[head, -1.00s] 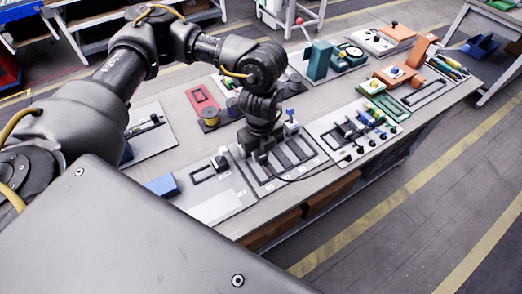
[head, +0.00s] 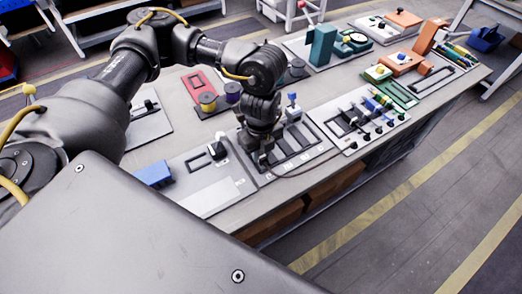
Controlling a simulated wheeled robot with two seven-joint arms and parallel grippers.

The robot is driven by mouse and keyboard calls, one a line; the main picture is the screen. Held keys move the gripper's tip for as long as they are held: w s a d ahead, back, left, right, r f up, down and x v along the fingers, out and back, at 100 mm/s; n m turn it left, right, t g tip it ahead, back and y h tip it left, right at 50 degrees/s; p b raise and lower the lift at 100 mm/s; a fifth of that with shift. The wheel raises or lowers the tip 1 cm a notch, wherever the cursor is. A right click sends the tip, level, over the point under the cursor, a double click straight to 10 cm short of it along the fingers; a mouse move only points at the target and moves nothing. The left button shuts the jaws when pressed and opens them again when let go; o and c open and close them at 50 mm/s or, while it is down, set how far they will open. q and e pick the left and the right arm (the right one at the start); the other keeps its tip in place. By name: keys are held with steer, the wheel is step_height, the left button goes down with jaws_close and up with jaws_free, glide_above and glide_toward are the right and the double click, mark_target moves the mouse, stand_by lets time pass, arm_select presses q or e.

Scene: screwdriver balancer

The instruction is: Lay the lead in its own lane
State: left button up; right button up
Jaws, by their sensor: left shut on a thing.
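The lead (head: 305,171) is a thin dark cable. It runs from beneath my left gripper along the front edge of the lane tray toward the board on the right. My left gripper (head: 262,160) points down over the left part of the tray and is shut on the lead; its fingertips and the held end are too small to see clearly. The lane tray (head: 264,183) is grey with several dark parallel lanes, partly hidden by my gripper and wrist. I cannot tell whether the lead lies in a lane. My right gripper is not in view.
A board with several black plugs and coloured parts (head: 366,118) lies right of the tray. A grey panel (head: 212,186) with a blue block (head: 153,174) lies left. A small blue-topped post (head: 292,103) stands behind the tray.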

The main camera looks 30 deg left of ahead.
arm_select(q)
steer(key=shift+f+b, duration=0.3)
steer(key=shift+f, duration=0.3)
stand_by(0.4)
stand_by(0.3)
steer(key=o, duration=1)
step_height(320, 180, up, 11)
steer(key=shift+f, duration=0.1)
